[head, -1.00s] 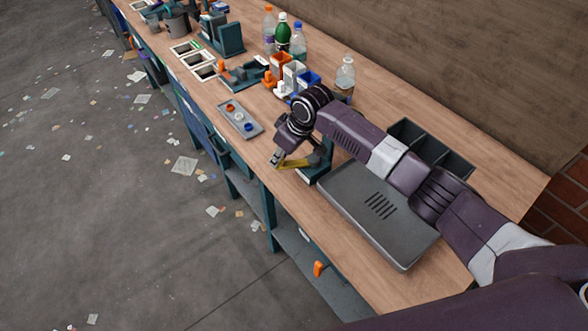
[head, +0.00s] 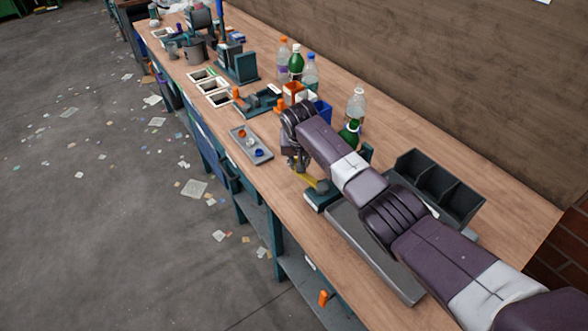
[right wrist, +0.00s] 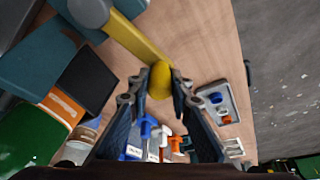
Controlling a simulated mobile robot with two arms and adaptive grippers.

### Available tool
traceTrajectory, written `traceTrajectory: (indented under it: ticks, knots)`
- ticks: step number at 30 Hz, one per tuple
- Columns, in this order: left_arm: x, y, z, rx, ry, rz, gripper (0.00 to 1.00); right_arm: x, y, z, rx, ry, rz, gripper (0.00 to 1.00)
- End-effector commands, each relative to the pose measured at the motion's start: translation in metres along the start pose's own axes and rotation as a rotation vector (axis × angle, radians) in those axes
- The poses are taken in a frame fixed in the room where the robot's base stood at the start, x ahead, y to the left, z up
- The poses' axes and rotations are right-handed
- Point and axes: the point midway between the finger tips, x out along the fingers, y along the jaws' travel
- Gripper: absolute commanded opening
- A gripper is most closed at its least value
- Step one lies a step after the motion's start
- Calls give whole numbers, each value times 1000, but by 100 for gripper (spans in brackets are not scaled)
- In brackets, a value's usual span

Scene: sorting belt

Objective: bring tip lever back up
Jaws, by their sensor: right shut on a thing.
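The yellow tip lever (head: 308,182) juts from a dark teal base (head: 322,198) near the front edge of the bench. In the right wrist view the yellow lever bar (right wrist: 138,38) ends in a round yellow knob (right wrist: 160,80). My right gripper (head: 296,166) is at the lever's free end. In the right wrist view its two fingers (right wrist: 160,88) are closed on either side of the knob. In the head view the lever slopes up toward my gripper, and the fingers partly hide its end. My left gripper is not in view.
A green bottle (head: 350,132) stands behind my right arm, partly hidden. A grey tray (head: 378,262) lies under the arm, and a dark divided bin (head: 437,187) stands behind it. A small tray with coloured caps (head: 251,147) lies left of the gripper.

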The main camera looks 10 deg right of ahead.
Motion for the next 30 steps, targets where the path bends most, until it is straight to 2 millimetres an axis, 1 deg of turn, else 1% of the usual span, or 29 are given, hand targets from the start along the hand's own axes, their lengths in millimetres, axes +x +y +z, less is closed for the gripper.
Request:
traceTrajectory:
  ticks: [1, 3, 12, 27, 28, 30]
  knots:
    - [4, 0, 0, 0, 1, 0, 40, 0, 0, -5, 26, 9, 8, 0]
    - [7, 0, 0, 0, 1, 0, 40, 1, 4, -8, 61, 10, 23, 0]
    - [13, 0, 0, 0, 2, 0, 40, 2, 12, -14, 150, 12, 61, 0]
    - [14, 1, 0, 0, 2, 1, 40, 1, 14, -17, 167, 15, 67, 0]
    - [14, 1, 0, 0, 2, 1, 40, 1, 14, -17, 167, 15, 67, 21]
    - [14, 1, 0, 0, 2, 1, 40, 1, 14, -17, 167, 13, 67, 29]
